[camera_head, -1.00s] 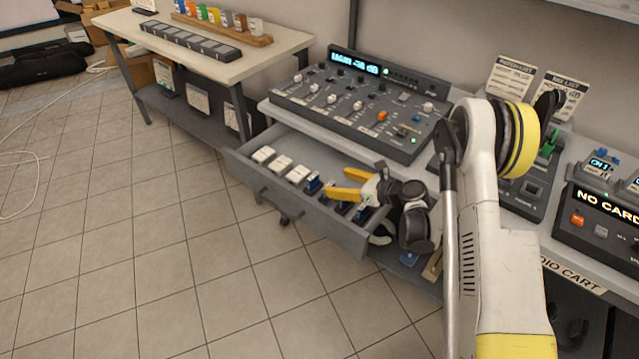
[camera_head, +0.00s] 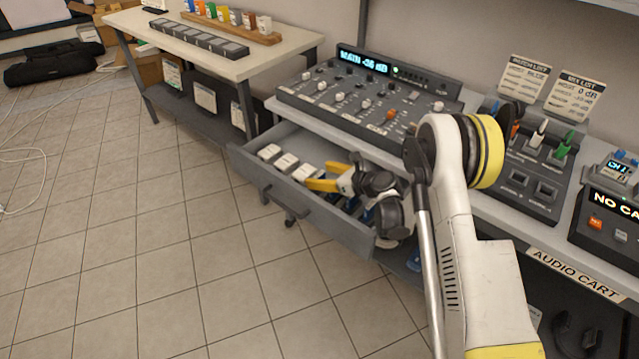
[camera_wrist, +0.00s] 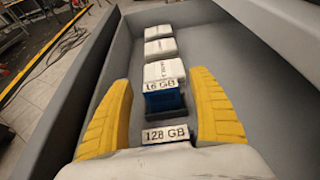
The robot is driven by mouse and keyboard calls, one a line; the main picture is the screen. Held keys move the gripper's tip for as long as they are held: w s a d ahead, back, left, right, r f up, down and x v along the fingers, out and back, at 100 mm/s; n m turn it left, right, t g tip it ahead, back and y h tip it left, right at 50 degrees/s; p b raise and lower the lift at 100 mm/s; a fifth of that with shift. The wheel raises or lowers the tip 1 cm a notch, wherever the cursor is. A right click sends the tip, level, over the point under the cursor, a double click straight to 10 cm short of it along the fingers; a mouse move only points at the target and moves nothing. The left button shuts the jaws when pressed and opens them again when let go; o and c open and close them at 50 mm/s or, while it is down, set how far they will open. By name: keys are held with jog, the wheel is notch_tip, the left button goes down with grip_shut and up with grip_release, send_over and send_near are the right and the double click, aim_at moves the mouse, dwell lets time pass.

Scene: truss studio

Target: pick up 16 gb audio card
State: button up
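The 16 GB audio card (camera_wrist: 162,101) is blue with a white label and stands in the open drawer (camera_head: 315,205). In the wrist view it lies between the tips of my gripper's two yellow fingers (camera_wrist: 160,80), with a gap on each side. My gripper (camera_head: 322,174) is open and reaches low into the drawer in the head view. A 128 GB label (camera_wrist: 166,134) shows nearer, also between the fingers; the body under it is mostly hidden. In the head view the 16 GB card cannot be made out behind my gripper.
Several white-topped blocks (camera_head: 287,162) continue the row in the drawer; the closest one (camera_wrist: 164,73) stands just beyond the 16 GB card. A mixer (camera_head: 365,100) stands on the cart above. The floor (camera_head: 130,240) in front is clear.

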jog(key=c, duration=1.1)
